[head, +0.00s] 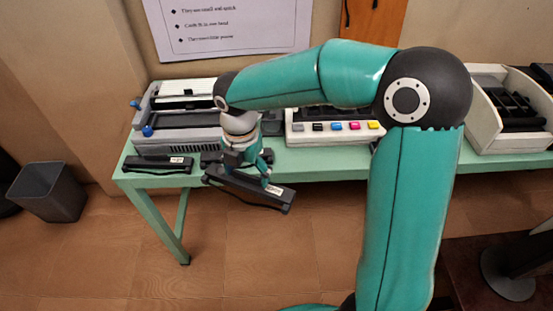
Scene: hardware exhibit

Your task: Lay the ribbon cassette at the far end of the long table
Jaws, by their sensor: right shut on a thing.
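My right gripper (250,168) is shut on a dark ribbon cassette (250,189) with a small white label. It holds the cassette tilted, near the front edge of the long green table (312,160). The arm hides part of the table and the things behind it. A second, similar dark cassette (158,164) lies flat at the table's left end, in front of a grey printer. Another dark piece shows just behind the held cassette and is partly hidden. My left gripper is not in view.
The grey printer (178,138) stands at the table's left. A white device with coloured keys (335,127) is at the middle. A white tray of dark parts (510,115) is at the right. A grey bin (48,190) stands on the floor at left.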

